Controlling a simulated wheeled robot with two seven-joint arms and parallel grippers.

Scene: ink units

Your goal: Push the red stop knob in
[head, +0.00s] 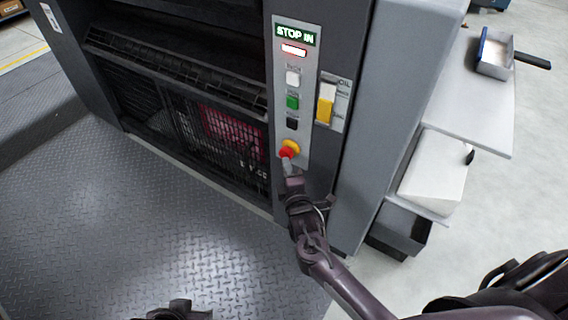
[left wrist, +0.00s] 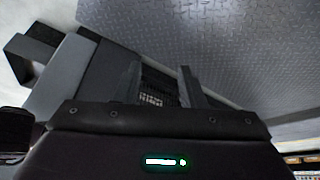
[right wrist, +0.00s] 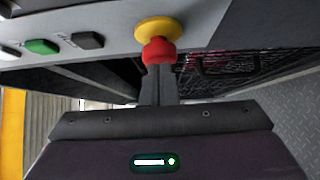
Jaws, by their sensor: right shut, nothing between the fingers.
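The red stop knob (head: 286,153) sits on a yellow collar (head: 291,146) low on the grey control panel (head: 287,73) of the machine. A green sign (head: 296,35) at the panel's top reads "STOP IN", with a red lit strip below it. My right gripper (head: 287,164) is shut and empty, its tips at the knob's front. In the right wrist view the closed fingertips (right wrist: 158,68) meet the red knob (right wrist: 158,50) and appear to touch it. My left gripper (left wrist: 160,78) is open and empty, low over the floor, away from the panel.
White, green (head: 292,102) and black buttons sit above the knob. A yellow and white switch (head: 325,108) is on the plate to the right. A dark mesh guard (head: 220,135) lies left of the panel. A white side shelf (head: 475,90) stands at right. The tread-plate floor (head: 120,220) is clear.

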